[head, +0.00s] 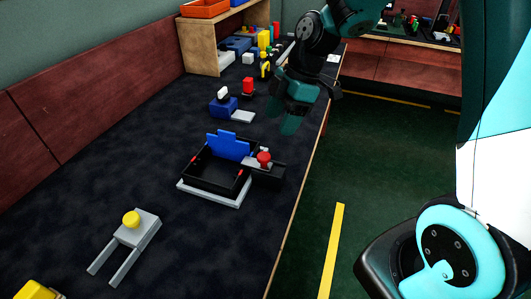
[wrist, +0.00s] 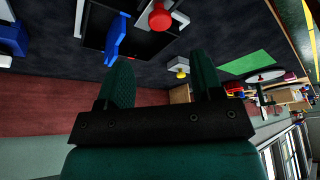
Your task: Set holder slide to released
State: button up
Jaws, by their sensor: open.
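A black open frame (head: 207,181) on a white base stands mid-bench in the head view. A blue plate (head: 228,146) rises at its back. The wrist view shows part of the frame, with the blue plate (wrist: 115,40) and red knob (wrist: 160,16) at the top. My gripper (head: 296,113) is open and empty, above the bench's right edge, behind and right of the frame. Its two fingers (wrist: 163,78) are apart in the wrist view.
A grey fork-shaped piece with a yellow knob (head: 131,219) lies at the front left. A blue block with a white top (head: 223,104) and a red-topped piece (head: 248,86) stand behind the frame. A wooden shelf (head: 199,47) is at the back. Bench around the frame is clear.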

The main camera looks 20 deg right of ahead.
aim_at(264, 155)
jog(key=x, duration=0.9)
jog(key=shift+f+b, duration=0.25)
jog(key=shift+b, duration=0.05)
